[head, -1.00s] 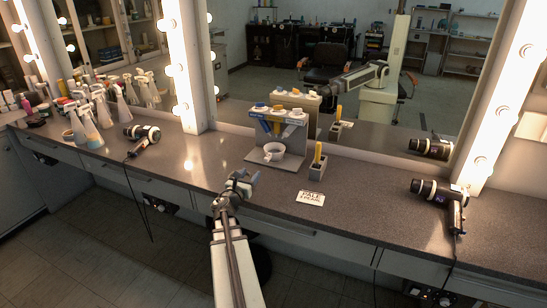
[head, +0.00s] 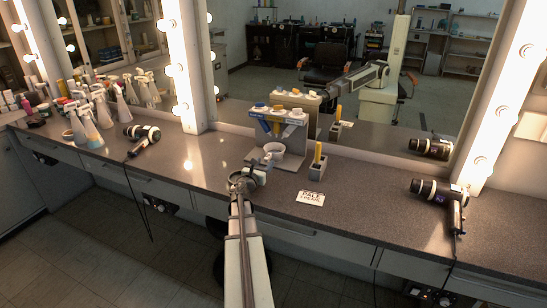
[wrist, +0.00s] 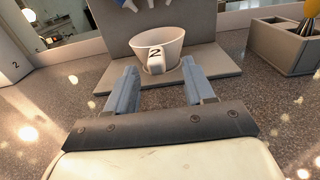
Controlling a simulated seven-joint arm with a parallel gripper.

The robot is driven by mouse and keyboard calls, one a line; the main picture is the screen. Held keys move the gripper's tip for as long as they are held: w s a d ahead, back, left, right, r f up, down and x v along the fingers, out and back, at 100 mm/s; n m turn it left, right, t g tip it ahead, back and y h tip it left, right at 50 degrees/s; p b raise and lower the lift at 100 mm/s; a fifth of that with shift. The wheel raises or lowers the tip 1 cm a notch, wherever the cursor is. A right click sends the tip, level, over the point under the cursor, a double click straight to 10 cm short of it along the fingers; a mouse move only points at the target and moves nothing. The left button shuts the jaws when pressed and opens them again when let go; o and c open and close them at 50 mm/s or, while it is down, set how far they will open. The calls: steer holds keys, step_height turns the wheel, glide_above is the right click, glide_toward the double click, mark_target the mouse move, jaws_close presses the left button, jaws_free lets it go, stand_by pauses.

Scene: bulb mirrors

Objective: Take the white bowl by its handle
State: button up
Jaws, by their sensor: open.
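The white bowl (head: 274,151) stands upright on the grey base of a small stand on the counter. In the wrist view the bowl (wrist: 146,43) is just beyond my fingertips, and its handle (wrist: 155,62), marked with a 2, points toward me between the two fingers. My gripper (head: 259,171) is in front of the bowl in the head view. In the wrist view my gripper (wrist: 160,80) is open, with one blue-grey finger on each side of the handle's line. I cannot tell whether the handle tip is between the finger ends or just past them.
The stand's base (wrist: 215,70) lies under the bowl, with its upright panel (wrist: 210,20) behind. A grey holder (head: 317,170) with a yellow item stands to the right. A white label card (head: 311,198) lies in front of it. Hair dryers lie at left (head: 142,133) and right (head: 440,192).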

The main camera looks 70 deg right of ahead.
mark_target(266, 161)
steer(key=d, duration=0.5)
steer(key=shift+w+f, duration=0.2)
steer(key=shift+w, duration=0.05)
jaws_close()
